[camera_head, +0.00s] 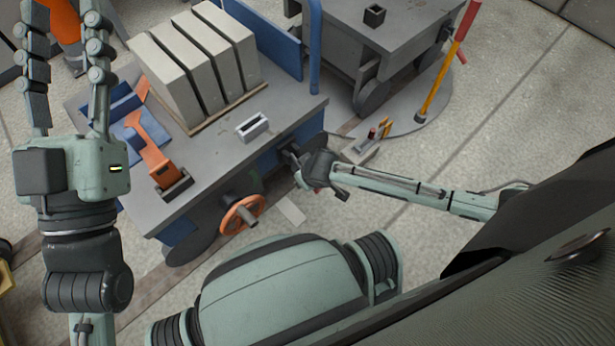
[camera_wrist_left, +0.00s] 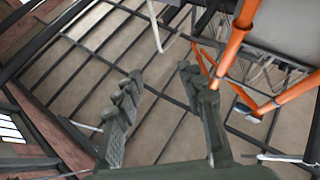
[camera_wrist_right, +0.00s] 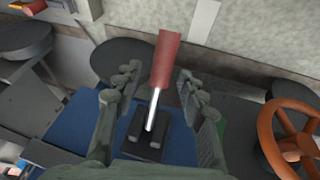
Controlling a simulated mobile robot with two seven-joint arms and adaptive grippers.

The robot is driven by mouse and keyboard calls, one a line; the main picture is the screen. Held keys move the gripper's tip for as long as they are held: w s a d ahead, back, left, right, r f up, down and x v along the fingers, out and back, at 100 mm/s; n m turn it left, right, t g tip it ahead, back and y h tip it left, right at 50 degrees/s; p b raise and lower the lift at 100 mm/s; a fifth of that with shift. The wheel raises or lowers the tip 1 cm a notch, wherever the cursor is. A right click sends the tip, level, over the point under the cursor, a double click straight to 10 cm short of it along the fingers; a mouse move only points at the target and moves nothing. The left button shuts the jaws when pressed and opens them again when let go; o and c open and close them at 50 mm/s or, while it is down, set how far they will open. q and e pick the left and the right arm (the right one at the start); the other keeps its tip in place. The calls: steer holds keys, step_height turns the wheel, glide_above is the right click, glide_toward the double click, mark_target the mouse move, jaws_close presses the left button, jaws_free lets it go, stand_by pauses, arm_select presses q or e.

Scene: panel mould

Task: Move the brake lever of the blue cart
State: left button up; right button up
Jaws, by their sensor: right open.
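The blue cart (camera_head: 225,155) has a grey top and blue sides, and stands at the centre-left in the head view. Its blue side panel (camera_wrist_right: 75,125) fills the lower part of the right wrist view. The brake lever (camera_wrist_right: 165,62) has a red grip on a silver rod, rising from a black slotted base. My right gripper (camera_wrist_right: 160,82) is open, with one finger on each side of the lever and gaps visible. In the head view the right gripper (camera_head: 298,165) is at the cart's side and hides the lever. My left gripper (camera_head: 67,25) is open, empty and raised.
An orange handwheel (camera_head: 241,215) sticks out from the cart's side near the right gripper. Pale slabs (camera_head: 200,60), an orange clamp (camera_head: 152,150) and a small grey block (camera_head: 253,126) are on the cart top.

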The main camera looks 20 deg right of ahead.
steer(key=shift+x, duration=1)
arm_select(q)
steer(key=shift+s+a+r+t, duration=0.35)
steer(key=shift+s+r+t, duration=0.05)
steer(key=shift+r+t, duration=0.3)
arm_select(e)
steer(key=shift+c, duration=0.3)
jaws_close()
